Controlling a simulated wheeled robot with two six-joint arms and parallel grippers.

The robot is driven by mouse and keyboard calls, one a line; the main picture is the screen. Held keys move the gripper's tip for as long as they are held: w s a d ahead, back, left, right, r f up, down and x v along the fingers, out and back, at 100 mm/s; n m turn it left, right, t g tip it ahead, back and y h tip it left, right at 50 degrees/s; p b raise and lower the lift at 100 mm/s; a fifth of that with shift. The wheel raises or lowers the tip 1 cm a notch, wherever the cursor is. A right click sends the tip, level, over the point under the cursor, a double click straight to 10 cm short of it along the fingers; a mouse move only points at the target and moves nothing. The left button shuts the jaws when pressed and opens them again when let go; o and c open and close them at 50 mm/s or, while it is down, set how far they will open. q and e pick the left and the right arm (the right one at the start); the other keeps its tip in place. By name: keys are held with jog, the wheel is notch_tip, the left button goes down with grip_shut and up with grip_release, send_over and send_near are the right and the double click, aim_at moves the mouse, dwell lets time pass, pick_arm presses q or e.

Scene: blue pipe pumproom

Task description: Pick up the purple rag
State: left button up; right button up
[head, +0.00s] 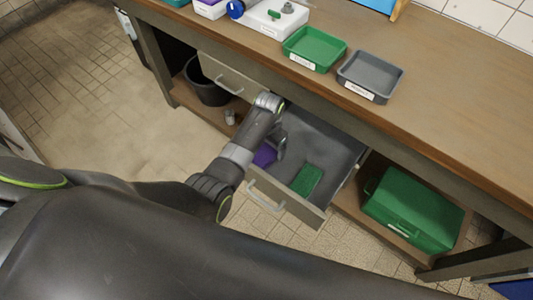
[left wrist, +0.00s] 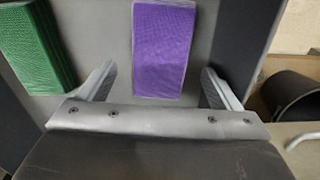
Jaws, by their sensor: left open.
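The purple rag (head: 265,155) lies flat in the open drawer (head: 333,148), partly hidden by my left arm in the head view. In the left wrist view the purple rag (left wrist: 163,48) lies ahead of my left gripper (left wrist: 160,85), roughly midway between its two fingers. The gripper is open and empty, pointing down into the drawer; I cannot tell its exact height above the rag. In the head view my left gripper (head: 281,146) shows only in part beside the rag. My right gripper is not in view.
A green cloth or pad (head: 307,180) lies in the same drawer, beside the rag. The drawer's front with its handle (head: 264,197) and its side walls bound the space. A green tray (head: 314,49) and a grey tray (head: 370,77) stand on the counter; a green box (head: 411,210) sits below.

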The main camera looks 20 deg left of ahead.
aim_at(268, 150)
pick_arm(q)
jog(key=shift+f, duration=1.35)
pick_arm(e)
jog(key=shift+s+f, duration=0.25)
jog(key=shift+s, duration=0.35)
pick_arm(q)
jog(key=shift+c, duration=0.3)
jog(key=c, duration=1)
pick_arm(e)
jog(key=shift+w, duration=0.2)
pick_arm(q)
jog(key=shift+r, duration=0.1)
notch_tip(268, 150, up, 10)
jog(key=p, duration=0.1)
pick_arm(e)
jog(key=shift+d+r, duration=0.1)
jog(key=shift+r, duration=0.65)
